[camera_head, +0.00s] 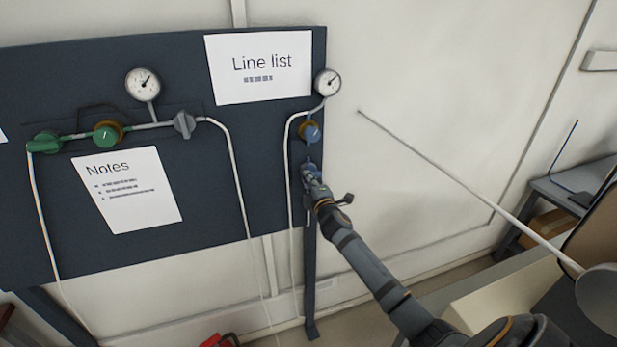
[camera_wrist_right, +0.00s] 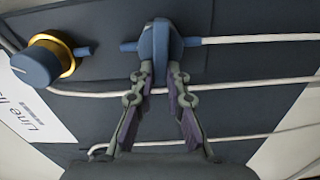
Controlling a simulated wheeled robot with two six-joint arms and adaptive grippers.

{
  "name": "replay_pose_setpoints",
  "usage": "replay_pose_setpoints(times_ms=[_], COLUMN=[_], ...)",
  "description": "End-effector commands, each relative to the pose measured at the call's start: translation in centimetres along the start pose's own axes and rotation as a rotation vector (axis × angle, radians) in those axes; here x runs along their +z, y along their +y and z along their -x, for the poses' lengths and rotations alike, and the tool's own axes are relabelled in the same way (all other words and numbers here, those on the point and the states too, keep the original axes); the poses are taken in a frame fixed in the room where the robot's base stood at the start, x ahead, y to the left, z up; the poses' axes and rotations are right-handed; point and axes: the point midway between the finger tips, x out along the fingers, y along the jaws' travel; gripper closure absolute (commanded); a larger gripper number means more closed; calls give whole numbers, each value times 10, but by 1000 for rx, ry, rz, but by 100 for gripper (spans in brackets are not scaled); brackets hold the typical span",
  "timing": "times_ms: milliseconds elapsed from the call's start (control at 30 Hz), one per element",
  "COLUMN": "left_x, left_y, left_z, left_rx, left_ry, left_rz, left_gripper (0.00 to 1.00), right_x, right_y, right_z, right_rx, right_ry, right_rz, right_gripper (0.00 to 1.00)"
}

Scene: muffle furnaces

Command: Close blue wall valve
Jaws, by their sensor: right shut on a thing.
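The blue wall valve (camera_head: 309,162) is on the right edge of the dark panel, below a blue and brass regulator knob (camera_head: 311,131). My right gripper (camera_head: 311,173) reaches it from below right and covers part of it. In the right wrist view the blue valve handle (camera_wrist_right: 160,40) stands at top centre, between the fingertips of my right gripper (camera_wrist_right: 160,74), which is shut on it. The regulator knob (camera_wrist_right: 42,62) shows to the left there. My left gripper is not in view.
A pressure gauge (camera_head: 327,82) sits above the regulator. Thin white tubes (camera_head: 289,200) run close to the valve. A "Line list" sheet (camera_head: 260,68) and a "Notes" sheet (camera_head: 128,190) hang on the panel. Green knobs (camera_head: 107,135) and a grey valve (camera_head: 184,125) are further left.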

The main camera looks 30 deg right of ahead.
Motion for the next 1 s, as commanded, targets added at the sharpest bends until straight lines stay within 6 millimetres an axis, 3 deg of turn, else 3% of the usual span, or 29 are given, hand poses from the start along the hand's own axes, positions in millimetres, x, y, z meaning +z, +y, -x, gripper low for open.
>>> replay_pose_setpoints(times_ms=[333, 833, 867, 1000], left_x=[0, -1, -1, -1], left_y=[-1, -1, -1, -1], left_z=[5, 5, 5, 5], left_rx=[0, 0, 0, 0], left_ry=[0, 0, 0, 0], left_rz=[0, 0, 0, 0], left_gripper=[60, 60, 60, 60], right_x=[0, 1, 1, 1], right_y=[-4, -5, -5, -5], right_z=[0, 0, 0, 0], right_rx=[-4, -5, -5, -4], right_ry=[0, -1, -1, -1], right_rz=[107, 122, 122, 121], right_gripper=[100, 100, 82, 63])
